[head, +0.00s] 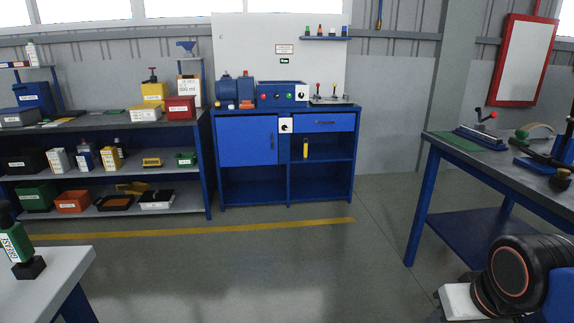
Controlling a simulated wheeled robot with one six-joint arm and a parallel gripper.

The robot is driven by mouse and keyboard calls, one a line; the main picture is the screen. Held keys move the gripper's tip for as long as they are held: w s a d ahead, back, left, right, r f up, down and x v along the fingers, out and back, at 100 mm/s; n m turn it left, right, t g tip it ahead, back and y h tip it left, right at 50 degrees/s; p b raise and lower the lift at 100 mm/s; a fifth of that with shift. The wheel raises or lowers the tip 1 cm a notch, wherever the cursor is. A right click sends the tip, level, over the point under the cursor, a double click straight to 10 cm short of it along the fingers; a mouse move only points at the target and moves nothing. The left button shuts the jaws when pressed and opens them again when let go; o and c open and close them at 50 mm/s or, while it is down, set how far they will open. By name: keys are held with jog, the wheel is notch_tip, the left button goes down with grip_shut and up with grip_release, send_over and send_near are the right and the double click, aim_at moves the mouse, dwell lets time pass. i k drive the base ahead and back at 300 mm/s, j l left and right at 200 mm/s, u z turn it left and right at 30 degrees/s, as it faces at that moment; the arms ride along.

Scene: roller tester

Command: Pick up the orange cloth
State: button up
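I cannot make out an orange cloth for certain in the head view. A small orange item (234,106) lies at the front of the blue bench top, below the blue motor; it is too small to tell what it is. Part of my arm shows at the lower right, black with an orange ring. My gripper's fingers are not visible.
The blue bench (247,141) stands at the back wall. A shelf unit (183,132) with several boxes and bins is left of it. A grey-topped table (482,161) stands right, a white-topped table (62,262) near left. The middle floor is clear.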

aim_at(246, 104)
jog(key=i+u, duration=0.15)
jog(key=i, duration=0.7)
jog(key=i+l+u, duration=0.15)
jog(key=i, duration=0.7)
jog(key=i+l+u, duration=0.15)
jog(key=i, duration=0.25)
jog(key=i+l+u, duration=0.2)
jog(key=i, duration=0.2)
jog(key=i+l+u, duration=0.15)
jog(key=i, duration=0.25)
